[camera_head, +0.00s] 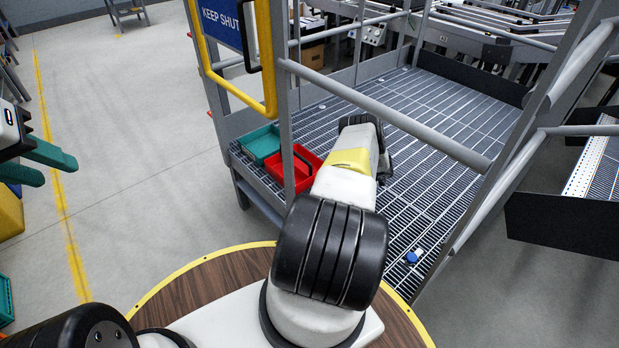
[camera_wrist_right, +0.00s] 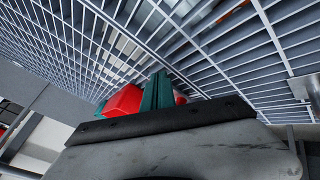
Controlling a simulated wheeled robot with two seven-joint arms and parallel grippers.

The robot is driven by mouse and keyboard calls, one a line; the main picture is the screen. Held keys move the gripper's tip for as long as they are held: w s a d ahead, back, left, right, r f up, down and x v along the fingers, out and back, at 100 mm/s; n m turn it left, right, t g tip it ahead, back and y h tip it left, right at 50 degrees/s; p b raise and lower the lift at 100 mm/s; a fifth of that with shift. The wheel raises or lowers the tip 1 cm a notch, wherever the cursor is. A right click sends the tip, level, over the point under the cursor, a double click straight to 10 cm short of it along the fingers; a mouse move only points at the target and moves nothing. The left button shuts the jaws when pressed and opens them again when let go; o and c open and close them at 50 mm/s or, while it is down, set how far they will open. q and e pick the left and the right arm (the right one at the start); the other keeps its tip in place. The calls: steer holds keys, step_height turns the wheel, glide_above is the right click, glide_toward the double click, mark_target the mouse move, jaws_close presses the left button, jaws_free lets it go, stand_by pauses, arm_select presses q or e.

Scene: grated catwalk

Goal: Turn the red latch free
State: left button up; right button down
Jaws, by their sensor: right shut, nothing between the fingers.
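My left gripper (camera_head: 43,166) is at the left edge of the head view, over the floor. In the right wrist view the right gripper's teal fingers (camera_wrist_right: 157,92) are shut and empty. Red surfaces (camera_wrist_right: 124,101) show on both sides of them; I cannot tell whether these are the latch or a bin. I cannot make out the red latch in the head view. A yellow-framed gate (camera_head: 268,75) carries a blue "KEEP SHUT" sign (camera_head: 221,21).
A teal bin (camera_head: 262,142) and a red bin (camera_head: 301,163) stand on the grating (camera_head: 440,125) beside my right arm. Grey handrails (camera_head: 385,118) cross above it. A small blue-and-white object (camera_head: 413,256) lies near the front edge. The floor at left is mostly clear.

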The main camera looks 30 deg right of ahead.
steer(key=v, duration=0.3)
steer(key=s+d, duration=0.1)
steer(key=s, duration=0.2)
steer(key=s+d, duration=0.1)
steer(key=s, duration=0.3)
steer(key=s+d, duration=0.2)
steer(key=s, duration=0.2)
steer(key=shift+s+d, duration=0.1)
steer(key=shift+d, duration=0.05)
